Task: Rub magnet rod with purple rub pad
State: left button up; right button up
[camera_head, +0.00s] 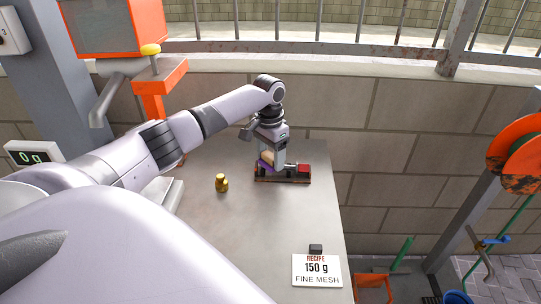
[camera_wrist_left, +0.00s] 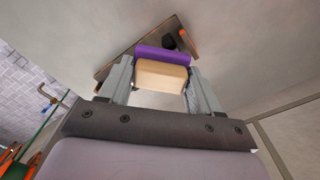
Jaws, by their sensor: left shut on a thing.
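My left gripper (camera_head: 273,158) is shut on a rub pad (camera_head: 266,160) with a beige block on top and a purple layer below. In the left wrist view the pad's beige block (camera_wrist_left: 161,76) sits between the fingers, with the purple layer (camera_wrist_left: 162,55) beyond it. The pad is over a dark brown base (camera_head: 268,180) near the far wall. A red block (camera_head: 304,169) stands at the base's right end. The magnet rod cannot be clearly made out; the gripper and pad cover much of the base. Whether the pad touches the rod I cannot tell. My right gripper is not in view.
A scale display (camera_head: 34,153) reads 0 g.

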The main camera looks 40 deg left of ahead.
pick_arm(q)
jog(key=r, duration=0.6)
jog(key=shift+s+a, duration=0.35)
jog(key=shift+a, duration=0.05)
jog(key=shift+r, duration=1.95)
jog(key=shift+w+d, duration=0.1)
jog(key=shift+w, duration=0.1)
